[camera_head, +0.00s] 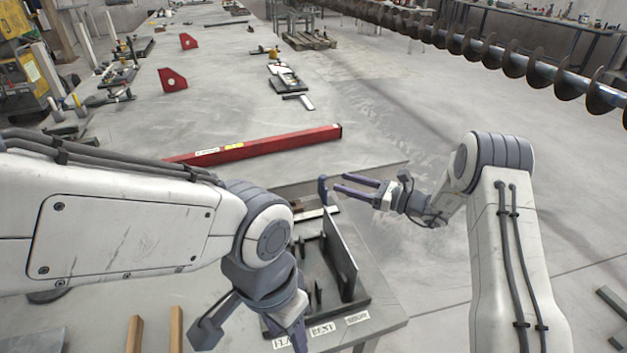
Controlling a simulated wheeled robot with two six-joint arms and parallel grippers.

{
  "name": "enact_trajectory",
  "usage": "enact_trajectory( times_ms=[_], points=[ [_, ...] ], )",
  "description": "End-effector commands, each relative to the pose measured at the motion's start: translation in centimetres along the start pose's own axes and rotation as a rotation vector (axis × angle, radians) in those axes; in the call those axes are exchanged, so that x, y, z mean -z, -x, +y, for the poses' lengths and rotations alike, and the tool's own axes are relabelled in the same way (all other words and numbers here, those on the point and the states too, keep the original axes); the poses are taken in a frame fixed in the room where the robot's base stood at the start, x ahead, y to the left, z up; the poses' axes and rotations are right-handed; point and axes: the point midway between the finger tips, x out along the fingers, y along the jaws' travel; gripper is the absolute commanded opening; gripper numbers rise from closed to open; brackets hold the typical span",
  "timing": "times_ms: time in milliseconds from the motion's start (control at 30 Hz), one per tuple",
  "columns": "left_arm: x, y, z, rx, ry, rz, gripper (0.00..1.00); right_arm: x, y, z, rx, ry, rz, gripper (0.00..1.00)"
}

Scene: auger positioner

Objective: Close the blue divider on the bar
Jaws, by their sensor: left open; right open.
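A small upright dark-blue piece (322,190), which looks like the blue divider, stands at the far end of a dark sorting tray (360,299). A pale narrow bar (316,214) lies just below it, partly hidden. My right gripper (338,184) is open, its two purple fingers pointing left at the blue piece. The tips are very close to it; I cannot tell whether they touch. My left gripper (250,338) is open and points down at the near left side of the tray, its fingers wide apart. My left arm hides part of the table.
A tall dark plate (340,253) stands in the tray, with several short pegs beside it. White labels (322,329) line its near edge. A long red beam (262,145) lies behind. Two wooden strips (176,330) are at the lower left.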

Motion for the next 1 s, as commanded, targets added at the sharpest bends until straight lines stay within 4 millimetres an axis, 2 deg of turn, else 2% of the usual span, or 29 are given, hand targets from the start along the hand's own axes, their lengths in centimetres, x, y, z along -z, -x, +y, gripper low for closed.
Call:
enact_trajectory(
  times_ms=[167, 400, 600, 800, 1000],
  points=[
    [0.1, 0.3, 0.0, 0.000, 0.000, 0.001, 0.50, -0.1, -1.9, 0.1, -0.004, 0.002, 0.000, 0.57],
    [0.1, 0.8, 0.1, 0.000, 0.000, 0.001, 0.50, -0.1, -6.5, 0.2, -0.005, 0.002, 0.001, 0.57],
    [0.1, 1.1, 0.1, 0.000, 0.000, 0.001, 0.50, 0.0, -9.3, 0.1, -0.003, 0.001, 0.001, 0.57],
    [0.1, 1.2, 0.1, 0.000, 0.000, 0.001, 0.50, 0.0, -10.4, 0.1, -0.001, 0.001, 0.002, 0.57],
    [0.1, 1.1, 0.1, 0.000, 0.000, 0.001, 0.50, 0.1, -10.4, 0.1, 0.000, 0.001, 0.002, 0.57]
  ],
)
